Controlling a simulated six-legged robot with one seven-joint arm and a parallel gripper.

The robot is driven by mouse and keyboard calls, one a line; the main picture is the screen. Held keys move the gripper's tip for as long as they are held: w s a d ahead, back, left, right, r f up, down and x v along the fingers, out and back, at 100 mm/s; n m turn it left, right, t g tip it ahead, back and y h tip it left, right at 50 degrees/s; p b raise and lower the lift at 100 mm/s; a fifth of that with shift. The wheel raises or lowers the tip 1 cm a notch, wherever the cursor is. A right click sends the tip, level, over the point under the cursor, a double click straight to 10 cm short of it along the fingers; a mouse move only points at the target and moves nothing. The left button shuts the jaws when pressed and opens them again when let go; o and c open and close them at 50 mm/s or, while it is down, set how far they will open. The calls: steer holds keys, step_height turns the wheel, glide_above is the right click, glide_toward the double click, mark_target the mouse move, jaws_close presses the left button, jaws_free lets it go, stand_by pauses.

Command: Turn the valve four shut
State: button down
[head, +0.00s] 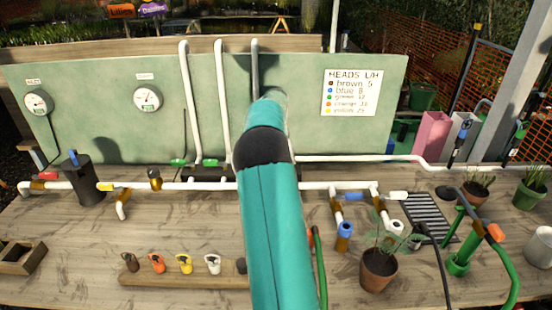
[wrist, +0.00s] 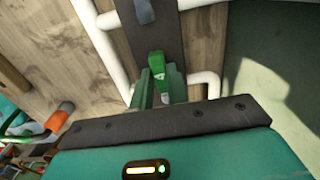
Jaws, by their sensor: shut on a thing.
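My gripper (wrist: 161,88) shows in the wrist view with its two green fingers closed around a green valve handle (wrist: 159,68). The handle stands in front of a dark mounting strip (wrist: 152,38) between white pipes. I cannot read a number on this valve. In the head view my teal arm hides the gripper and the held handle. Two other green valve handles (head: 178,162) and (head: 211,163) show left of my arm, on the dark strip below the upright white pipes.
A white pipe (head: 150,186) runs along the wooden bench. A plant pot (head: 379,270) stands at front right. A rack of small taps (head: 172,277) lies at front left.

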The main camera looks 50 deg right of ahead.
steer(key=shift+r, duration=0.1)
stand_by(0.4)
steer(key=c, duration=1.4)
jaws_free()
steer(key=shift+o, duration=0.2)
step_height(320, 180, up, 14)
